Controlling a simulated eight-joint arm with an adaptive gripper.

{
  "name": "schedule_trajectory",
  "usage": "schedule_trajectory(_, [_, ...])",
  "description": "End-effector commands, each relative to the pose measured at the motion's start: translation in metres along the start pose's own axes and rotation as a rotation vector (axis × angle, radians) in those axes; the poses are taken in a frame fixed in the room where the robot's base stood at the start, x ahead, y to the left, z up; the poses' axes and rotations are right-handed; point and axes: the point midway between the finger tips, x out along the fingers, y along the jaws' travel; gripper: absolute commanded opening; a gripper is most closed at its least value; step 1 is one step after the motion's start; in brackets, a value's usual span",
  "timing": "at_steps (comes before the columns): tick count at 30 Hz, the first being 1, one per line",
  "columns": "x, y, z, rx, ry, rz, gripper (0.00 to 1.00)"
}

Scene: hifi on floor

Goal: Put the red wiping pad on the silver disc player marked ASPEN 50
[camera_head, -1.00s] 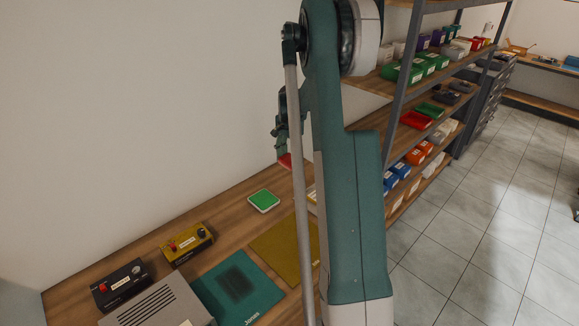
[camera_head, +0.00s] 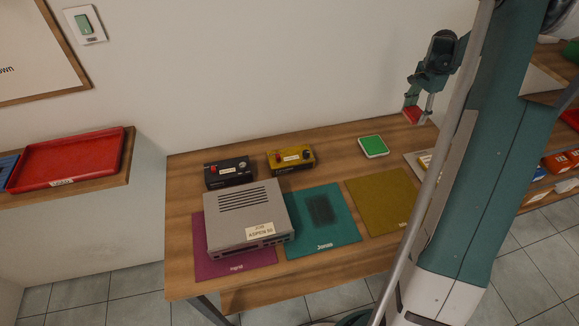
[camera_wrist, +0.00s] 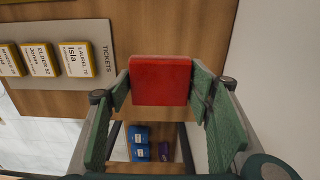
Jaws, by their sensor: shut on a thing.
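The red wiping pad (camera_wrist: 160,80) is held between the green fingers of my gripper (camera_wrist: 160,95) in the wrist view. In the head view my gripper (camera_head: 418,108) is at the right end of the table, shut on the red pad (camera_head: 412,115), which appears to be above the tabletop. The silver disc player (camera_head: 245,215), with a label reading ASPEN 50 (camera_head: 260,231), stands on a purple mat at the table's left front. Its top is bare apart from vent slots and the label. My gripper is well to the right of and behind the player.
A black box (camera_head: 229,172) and a yellow box (camera_head: 291,158) stand behind the player. A green pad (camera_head: 373,146) lies near the back. Teal (camera_head: 345,225) and olive (camera_head: 380,200) mats lie right of the player. A tickets board (camera_wrist: 70,92) lies near my gripper.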

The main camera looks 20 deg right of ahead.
Motion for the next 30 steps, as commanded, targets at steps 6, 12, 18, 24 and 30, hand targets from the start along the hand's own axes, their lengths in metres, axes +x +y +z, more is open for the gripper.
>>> schedule_trajectory(6, [-0.002, -0.003, 0.009, -0.014, 0.0, 0.0, 0.39])
schedule_trajectory(12, [-0.007, -0.011, 0.039, -0.064, 0.0, 0.0, 0.39])
schedule_trajectory(18, [-0.016, -0.023, 0.092, -0.151, 0.0, 0.0, 0.39])
schedule_trajectory(24, [-0.026, -0.031, 0.156, -0.256, 0.0, 0.0, 0.39])
schedule_trajectory(30, [-0.036, -0.033, 0.218, -0.361, 0.0, 0.0, 0.39])
